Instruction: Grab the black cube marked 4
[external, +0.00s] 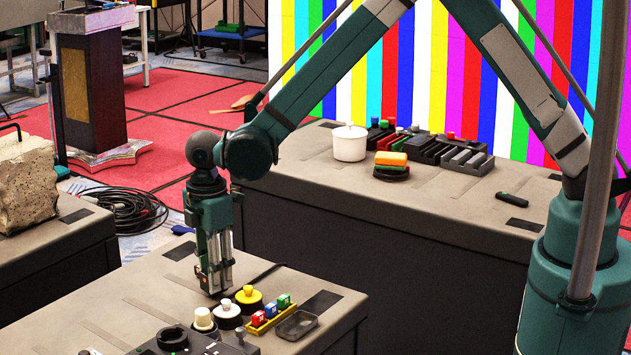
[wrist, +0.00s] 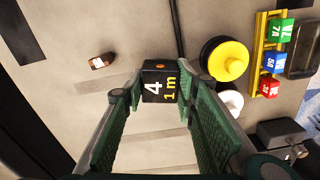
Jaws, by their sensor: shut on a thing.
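The black cube marked 4 (wrist: 158,82) shows in the wrist view, with a white "4" and yellow "1 m" on its face. It sits between the tips of my gripper's green fingers, which are shut on it. In the external view my gripper (external: 216,290) points straight down at the near table, left of the white and yellow knobs. The cube cannot be made out in the external view. I cannot tell whether it touches the table or is just above it.
A small brown object (wrist: 102,61) lies to the left. A dark cable (wrist: 177,30) runs behind the cube.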

